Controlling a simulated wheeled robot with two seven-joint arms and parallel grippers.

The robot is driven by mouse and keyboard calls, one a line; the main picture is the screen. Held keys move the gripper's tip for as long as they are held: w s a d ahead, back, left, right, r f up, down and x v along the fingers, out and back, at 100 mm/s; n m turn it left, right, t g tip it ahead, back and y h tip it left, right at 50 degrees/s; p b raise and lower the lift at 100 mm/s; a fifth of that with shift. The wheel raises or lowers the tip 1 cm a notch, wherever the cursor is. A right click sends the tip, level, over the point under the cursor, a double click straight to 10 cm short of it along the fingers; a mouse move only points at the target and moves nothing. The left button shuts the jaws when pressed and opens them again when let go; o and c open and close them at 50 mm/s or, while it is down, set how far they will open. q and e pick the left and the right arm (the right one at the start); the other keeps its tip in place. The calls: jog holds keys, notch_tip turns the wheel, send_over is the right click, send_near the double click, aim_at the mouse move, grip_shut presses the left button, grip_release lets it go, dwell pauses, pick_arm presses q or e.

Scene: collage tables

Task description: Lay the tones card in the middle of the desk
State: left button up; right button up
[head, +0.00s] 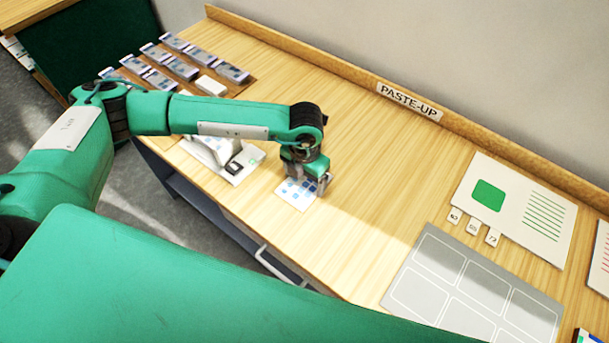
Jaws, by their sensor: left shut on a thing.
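A white card with blue squares (295,195) is at my left gripper, low over or on the wooden desk (365,215), left of the desk's centre. I cannot tell whether it touches the wood. I take it for the tones card, but its print is too small to read. My left gripper (318,187) points down and is shut on the card's right side; the fingers hide part of it. My right gripper is not in view.
A grey panelled mat (408,297), a white sheet with a green square (550,190) and small number tags (473,227) lie right. Several packets (182,67) stand back left. A white device (205,150) is beneath my arm. Bare wood lies between the card and mat.

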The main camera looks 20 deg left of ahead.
aim_at(305, 184)
pick_arm(q)
jog(key=shift+f, duration=0.2)
jog(key=o, duration=0.8)
jog(key=shift+r, duration=0.1)
jog(key=shift+o, duration=0.3)
jog(key=shift+r, duration=0.2)
notch_tip(305, 184, up, 4)
jog(key=shift+f+b, duration=0.1)
jog(key=shift+b, duration=0.5)
notch_tip(305, 184, up, 8)
jog(key=b, duration=0.1)
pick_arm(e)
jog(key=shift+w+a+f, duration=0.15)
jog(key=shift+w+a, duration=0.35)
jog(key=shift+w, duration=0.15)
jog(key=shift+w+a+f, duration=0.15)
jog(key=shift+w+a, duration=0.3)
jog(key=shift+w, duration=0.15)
